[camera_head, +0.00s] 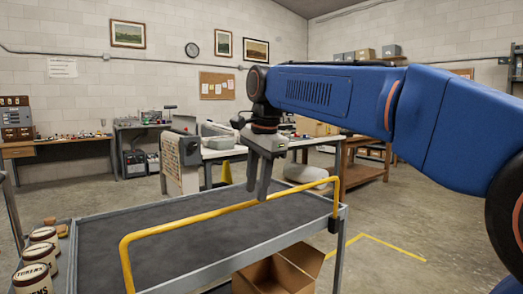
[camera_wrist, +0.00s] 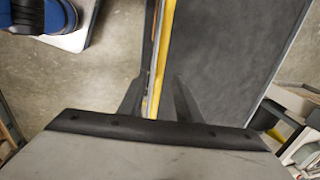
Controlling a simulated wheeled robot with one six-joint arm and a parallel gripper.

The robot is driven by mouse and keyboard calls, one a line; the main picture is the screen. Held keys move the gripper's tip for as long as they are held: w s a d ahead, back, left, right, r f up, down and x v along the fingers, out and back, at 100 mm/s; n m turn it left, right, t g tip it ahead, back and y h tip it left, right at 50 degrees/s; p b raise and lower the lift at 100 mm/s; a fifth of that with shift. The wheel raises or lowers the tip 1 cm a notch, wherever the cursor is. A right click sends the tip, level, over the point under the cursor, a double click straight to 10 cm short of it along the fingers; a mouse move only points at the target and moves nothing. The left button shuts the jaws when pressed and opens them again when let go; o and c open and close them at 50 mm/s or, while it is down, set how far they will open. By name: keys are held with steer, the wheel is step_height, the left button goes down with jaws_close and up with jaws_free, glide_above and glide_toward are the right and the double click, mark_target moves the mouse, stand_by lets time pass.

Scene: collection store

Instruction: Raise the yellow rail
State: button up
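The yellow rail (camera_head: 190,219) is a bent tube along the near long side of a grey cart. It stands above the tray edge, with its ends turned down at the left and right. My gripper (camera_head: 258,190) points down at the rail, right of its middle. In the wrist view the rail (camera_wrist: 166,40) runs between the two dark fingers of my gripper (camera_wrist: 160,80). The fingers are apart, with a gap visible on each side of the rail. I cannot tell whether the fingertips reach below the rail.
The cart's dark tray (camera_head: 170,252) is bare in the middle. An open cardboard box (camera_head: 280,272) is below the cart's right part. Workbenches (camera_head: 60,143) stand behind; the floor at right is clear.

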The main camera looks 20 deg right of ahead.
steer(key=s+r, duration=0.3)
steer(key=r, duration=1.2)
steer(key=shift+d+r, duration=0.25)
steer(key=shift+d, duration=0.2)
steer(key=s+d+f+n+t, duration=0.1)
steer(key=s+f+n, duration=0.3)
steer(key=f, duration=1)
steer(key=s+d+f+n+t, duration=0.1)
steer(key=s+d+f+n, duration=0.2)
steer(key=s+f, duration=0.6)
steer(key=s+d+f+n, duration=0.2)
steer(key=s+f+n, duration=0.5)
steer(key=f, duration=1.3)
steer(key=shift+s+d+t+h, duration=0.25)
steer(key=shift+d+t+h, duration=0.05)
steer(key=shift+d+t, duration=0.1)
steer(key=shift+a, duration=0.2)
